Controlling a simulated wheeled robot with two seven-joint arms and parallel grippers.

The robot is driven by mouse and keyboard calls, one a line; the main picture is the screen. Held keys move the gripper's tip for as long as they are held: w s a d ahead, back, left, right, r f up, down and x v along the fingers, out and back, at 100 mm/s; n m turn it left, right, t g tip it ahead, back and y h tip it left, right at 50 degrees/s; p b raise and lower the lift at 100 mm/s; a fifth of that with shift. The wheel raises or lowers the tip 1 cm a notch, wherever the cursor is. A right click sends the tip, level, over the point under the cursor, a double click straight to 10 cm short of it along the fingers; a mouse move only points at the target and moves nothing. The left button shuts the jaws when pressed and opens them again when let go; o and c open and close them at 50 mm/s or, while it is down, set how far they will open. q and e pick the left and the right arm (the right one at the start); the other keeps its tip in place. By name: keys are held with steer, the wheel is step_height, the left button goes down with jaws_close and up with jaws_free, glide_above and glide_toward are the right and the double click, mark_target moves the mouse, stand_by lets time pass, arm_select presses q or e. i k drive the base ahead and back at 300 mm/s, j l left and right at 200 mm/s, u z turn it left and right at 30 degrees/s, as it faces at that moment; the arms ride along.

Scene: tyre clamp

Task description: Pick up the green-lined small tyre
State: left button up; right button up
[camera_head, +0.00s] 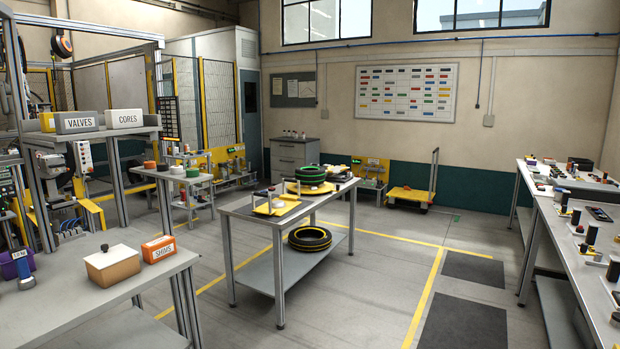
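A small black tyre with green lines (310,173) is on top of the middle workbench (262,215), near its far end. It appears to rest on a yellow fixture (310,188), whose details are too small to make out. A black tyre with yellow lines (309,239) lies flat on the bench's lower shelf. Neither of my grippers is in view.
A near-left bench holds a tan lidded box (111,267) and an orange SHIMS box (158,249). A long bench (580,255) with many small parts runs along the right. A yellow cart (409,196) stands at the back wall. Floor is open between the middle and right benches.

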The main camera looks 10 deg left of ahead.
mark_target(308, 176)
steer(key=i+z, duration=0.1)
steer(key=i, duration=0.55)
steer(key=i+l+z, duration=0.15)
steer(key=i, duration=0.75)
steer(key=i+j+z, duration=0.15)
steer(key=i, duration=0.7)
steer(key=i+j+z, duration=0.15)
steer(key=i, duration=0.75)
steer(key=i+u, duration=0.25)
steer(key=i, duration=0.3)
steer(key=i+u, duration=0.3)
steer(key=i, duration=0.25)
steer(key=i+l+u, duration=0.25)
steer(key=i, duration=0.3)
steer(key=i+l+u, duration=0.15)
steer(key=i+u, duration=0.15)
steer(key=i, duration=0.2)
